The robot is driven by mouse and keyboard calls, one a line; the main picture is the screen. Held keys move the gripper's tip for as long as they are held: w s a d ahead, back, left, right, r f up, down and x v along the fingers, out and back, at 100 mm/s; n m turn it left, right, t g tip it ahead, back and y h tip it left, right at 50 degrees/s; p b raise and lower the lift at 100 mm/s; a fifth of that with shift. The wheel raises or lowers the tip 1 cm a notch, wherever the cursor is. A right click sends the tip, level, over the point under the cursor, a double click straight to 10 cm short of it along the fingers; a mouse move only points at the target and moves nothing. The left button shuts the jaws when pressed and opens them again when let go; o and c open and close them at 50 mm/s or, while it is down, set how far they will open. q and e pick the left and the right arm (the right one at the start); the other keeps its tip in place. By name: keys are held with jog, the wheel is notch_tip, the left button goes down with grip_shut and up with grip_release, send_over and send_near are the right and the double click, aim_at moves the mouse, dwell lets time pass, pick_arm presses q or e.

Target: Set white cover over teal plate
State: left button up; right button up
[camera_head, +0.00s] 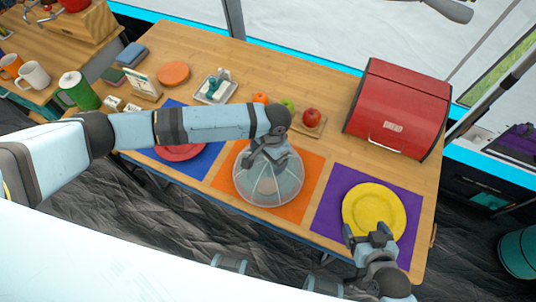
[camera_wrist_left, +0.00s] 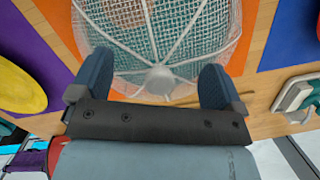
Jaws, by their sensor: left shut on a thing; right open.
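The white cover (camera_head: 268,190) is a mesh dome with pale ribs, above the orange mat (camera_head: 232,185) in the middle of the table. It also shows in the left wrist view (camera_wrist_left: 205,45). The teal plate (camera_wrist_left: 165,30) shows through the mesh, under the dome. I cannot tell whether the cover's rim touches the mat. My left gripper (camera_head: 265,155) is at the dome's top, shut on the cover, with its knob between the fingers in the left wrist view (camera_wrist_left: 160,85). My right gripper (camera_head: 370,235) is open and empty, at the near edge of the yellow plate.
A yellow plate (camera_head: 374,210) lies on a purple mat (camera_head: 328,213) to the right. A red plate (camera_head: 181,152) on a blue mat is partly behind my left arm. A red bread box (camera_head: 398,110) stands back right, and fruit on a board (camera_head: 310,128) lies behind the cover.

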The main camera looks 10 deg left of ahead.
pick_arm(q)
jog(key=o, duration=0.8)
notch_tip(320, 180, up, 14)
jog(key=w+d, duration=0.1)
jog(key=shift+w+f, duration=0.15)
jog(key=shift+w, duration=0.15)
jog(key=shift+d, duration=0.1)
jog(key=s+d+f+n+t+h+p, duration=0.2)
jog(key=s+d+f+t+h+p, duration=0.1)
jog(key=s+d+f+t+h, duration=0.35)
jog(key=s+a+f+n+t+y+p, duration=0.1)
jog(key=s+a+t, duration=0.2)
jog(key=s+a, duration=0.2)
jog(key=s+a+f+n+t+y+p, duration=0.1)
jog(key=s+a+t, duration=0.2)
jog(key=a, duration=0.9)
jog(key=shift+s+a+f, duration=0.3)
jog(key=shift+s+f, duration=0.1)
jog(key=shift+s, duration=0.7)
